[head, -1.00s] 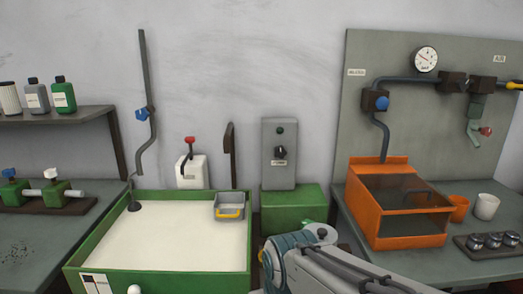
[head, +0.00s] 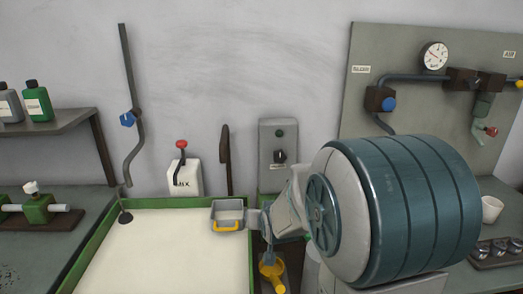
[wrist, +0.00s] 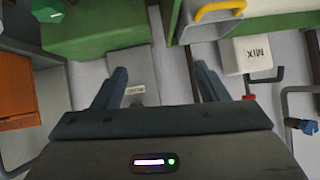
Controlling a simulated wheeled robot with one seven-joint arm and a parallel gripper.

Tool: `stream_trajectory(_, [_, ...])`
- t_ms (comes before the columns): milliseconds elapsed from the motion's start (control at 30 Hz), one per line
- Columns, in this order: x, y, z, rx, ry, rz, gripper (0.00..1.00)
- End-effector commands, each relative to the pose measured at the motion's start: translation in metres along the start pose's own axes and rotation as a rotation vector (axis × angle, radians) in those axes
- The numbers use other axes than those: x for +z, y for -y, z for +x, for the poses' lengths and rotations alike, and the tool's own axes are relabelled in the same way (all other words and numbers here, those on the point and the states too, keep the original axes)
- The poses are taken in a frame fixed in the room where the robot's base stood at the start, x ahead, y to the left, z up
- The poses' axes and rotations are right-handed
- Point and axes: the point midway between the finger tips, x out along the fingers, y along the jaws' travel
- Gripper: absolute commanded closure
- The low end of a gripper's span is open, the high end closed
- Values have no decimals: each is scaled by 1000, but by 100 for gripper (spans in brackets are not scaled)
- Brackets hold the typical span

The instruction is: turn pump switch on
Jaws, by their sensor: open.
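The pump switch (head: 278,170) is a grey wall box with a round dark knob (head: 280,156), a small green lamp above it and a label below. In the wrist view, which looks upside down, the grey box (wrist: 143,70) shows between the spread fingers of my gripper (wrist: 160,75), nearer the left finger. My gripper is open with nothing between the fingertips. I cannot make out the knob clearly in the wrist view, or whether a finger touches the box.
A white MIX box (head: 186,178) with a red-tipped lever is on the wall to the left. A white cup (head: 491,209) stands at right.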

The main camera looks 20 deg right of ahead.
Motion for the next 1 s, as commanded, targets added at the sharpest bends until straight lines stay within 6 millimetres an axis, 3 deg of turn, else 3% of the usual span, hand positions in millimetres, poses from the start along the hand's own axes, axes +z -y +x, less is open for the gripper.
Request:
stream_trajectory(33, [-16,-7,7,1,-55,28,33])
stream_trajectory(200, [-58,-29,28,-13,-275,118,33])
stream_trajectory(400, [-91,-57,35,-25,-498,210,33])
stream_trajectory(733, [-109,-74,36,-32,-638,264,33])
stream_trajectory(1000, [-134,-76,66,-33,-639,264,33])
